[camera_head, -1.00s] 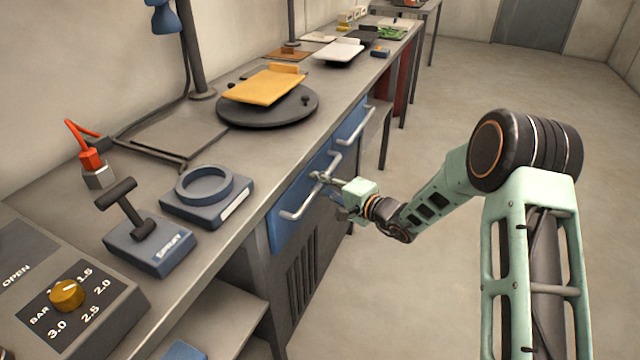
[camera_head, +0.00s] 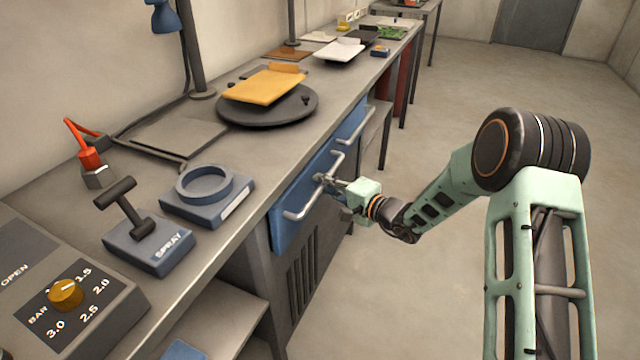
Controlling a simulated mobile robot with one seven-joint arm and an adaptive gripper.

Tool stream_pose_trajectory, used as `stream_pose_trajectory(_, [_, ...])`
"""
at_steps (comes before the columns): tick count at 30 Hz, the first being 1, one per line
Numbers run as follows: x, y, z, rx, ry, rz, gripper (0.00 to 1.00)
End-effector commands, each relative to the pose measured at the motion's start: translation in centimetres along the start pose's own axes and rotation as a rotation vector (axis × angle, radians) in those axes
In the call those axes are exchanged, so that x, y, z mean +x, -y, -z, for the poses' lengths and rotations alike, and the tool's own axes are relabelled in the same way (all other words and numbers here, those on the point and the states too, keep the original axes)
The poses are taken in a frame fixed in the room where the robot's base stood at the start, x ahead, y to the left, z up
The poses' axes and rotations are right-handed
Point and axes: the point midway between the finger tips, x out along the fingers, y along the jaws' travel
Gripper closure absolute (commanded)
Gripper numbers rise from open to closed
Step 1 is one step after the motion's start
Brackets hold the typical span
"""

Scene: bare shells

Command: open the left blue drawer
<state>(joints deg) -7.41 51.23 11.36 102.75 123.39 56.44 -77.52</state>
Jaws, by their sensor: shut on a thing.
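The left blue drawer (camera_head: 281,232) is the nearer of two blue drawer fronts under the workbench edge. It looks flush with the bench, with no clear gap. Its pale bar handle (camera_head: 300,212) stands out from the front and runs along it. My gripper (camera_head: 325,180) reaches in from the right and is shut on the middle of this bar. The fingertips are small in view and partly merge with the handle.
The second blue drawer with its own handle (camera_head: 357,127) lies beyond. The floor at the right is clear.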

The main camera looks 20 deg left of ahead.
Motion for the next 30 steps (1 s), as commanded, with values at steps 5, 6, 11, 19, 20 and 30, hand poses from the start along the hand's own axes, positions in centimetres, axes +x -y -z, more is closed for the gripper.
stream_pose_trajectory(5, [-2.8,-1.0,1.3,-0.002,-0.005,-0.002,1.0])
stream_pose_trajectory(6, [-3.6,-1.2,1.6,-0.001,-0.005,-0.002,1.0])
stream_pose_trajectory(11, [-7.4,-2.2,3.3,-0.002,-0.007,-0.003,1.0])
stream_pose_trajectory(19, [-14.2,-3.6,6.0,-0.001,-0.007,-0.003,1.0])
stream_pose_trajectory(20, [-14.9,-3.7,6.3,0.0,-0.007,-0.003,1.0])
stream_pose_trajectory(30, [-21.3,-4.9,8.8,0.0,-0.004,-0.003,1.0])
